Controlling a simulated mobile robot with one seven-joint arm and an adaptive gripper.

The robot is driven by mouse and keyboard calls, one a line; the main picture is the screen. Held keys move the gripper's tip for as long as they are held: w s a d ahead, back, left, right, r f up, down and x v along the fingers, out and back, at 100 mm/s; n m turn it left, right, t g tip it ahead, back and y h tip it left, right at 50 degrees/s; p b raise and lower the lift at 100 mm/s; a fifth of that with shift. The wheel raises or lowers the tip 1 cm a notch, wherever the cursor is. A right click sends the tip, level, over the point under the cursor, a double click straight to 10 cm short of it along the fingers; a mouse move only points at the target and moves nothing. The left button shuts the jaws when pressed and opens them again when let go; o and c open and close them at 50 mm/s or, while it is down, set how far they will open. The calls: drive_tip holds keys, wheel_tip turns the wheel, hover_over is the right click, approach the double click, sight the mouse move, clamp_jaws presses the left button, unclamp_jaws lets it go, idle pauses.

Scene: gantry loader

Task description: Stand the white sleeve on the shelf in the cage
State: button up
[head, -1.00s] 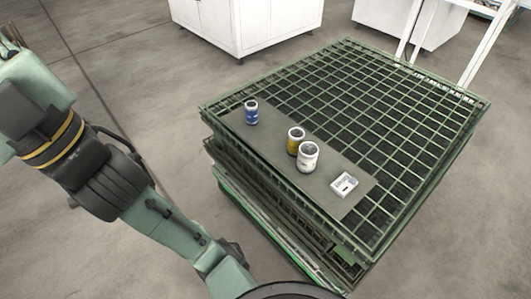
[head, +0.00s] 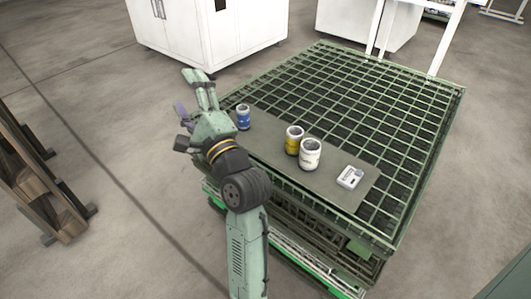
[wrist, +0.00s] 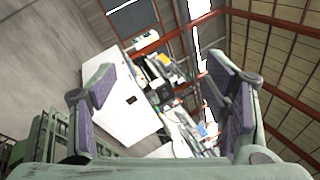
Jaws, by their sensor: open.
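The white sleeve (head: 310,155) stands upright on a grey-brown shelf plate (head: 262,146) on top of the green mesh cage (head: 365,110) in the head view. My gripper (head: 199,80) is at the left of the cage, with its fingers pointing up and away from the sleeve. It is empty. In the wrist view its two purple-padded fingers (wrist: 165,100) are wide apart, with nothing between them. The sleeve is not in the wrist view.
A yellow can (head: 293,140) stands close beside the sleeve, and a blue can (head: 243,117) stands near my arm. A small white box (head: 350,177) lies to the right. White cabinets (head: 215,35) stand behind.

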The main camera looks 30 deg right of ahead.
drive_tip(key=s+d+f+m+g+h+b, duration=0.1)
drive_tip(key=s+d+f+m+h, duration=0.3)
drive_tip(key=d, duration=0.4)
drive_tip(key=s+d+f+m+g+h, duration=0.1)
drive_tip(key=s+d+f+m, duration=0.2)
drive_tip(key=d+f+m, duration=0.35)
drive_tip(key=m+g+h+b, duration=0.1)
drive_tip(key=m+g+h, duration=0.2)
drive_tip(key=m, duration=0.4)
approach(314, 153)
drive_tip(key=shift+x, duration=1.2)
drive_tip(key=shift+w+d+f+m, duration=0.15)
drive_tip(key=shift+w+m, duration=0.05)
drive_tip(key=shift+m, duration=0.05)
drive_tip(key=x, duration=1)
drive_tip(key=shift+c, duration=0.4)
drive_tip(key=shift+r, duration=0.25)
clamp_jaws()
